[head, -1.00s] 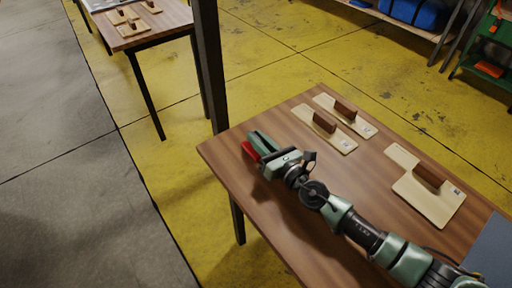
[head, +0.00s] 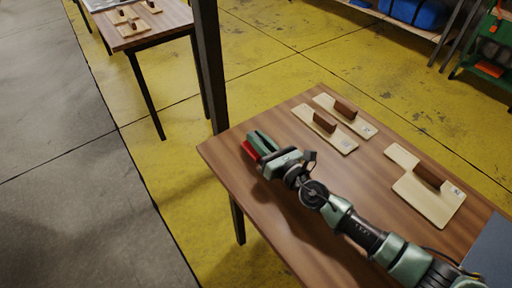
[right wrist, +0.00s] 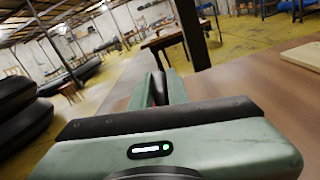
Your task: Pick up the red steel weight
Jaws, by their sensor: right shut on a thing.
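The red steel weight (head: 250,150) shows as a small red patch at the fingers of my right gripper (head: 262,144), near the left corner of the wooden table (head: 300,252). The fingers hide most of it. In the right wrist view a little red and dark of the weight (right wrist: 160,88) shows between the green fingers of the right gripper (right wrist: 162,90). The right gripper is shut on the weight. I cannot tell whether the weight touches the tabletop. My left gripper is not in view.
Several pale boards with brown handles (head: 338,122) lie on the table's far and right side. A dark post (head: 209,65) stands behind the table's left corner. A second table (head: 150,30) with similar boards stands at the upper left. A blue-grey surface (head: 490,255) is at the right.

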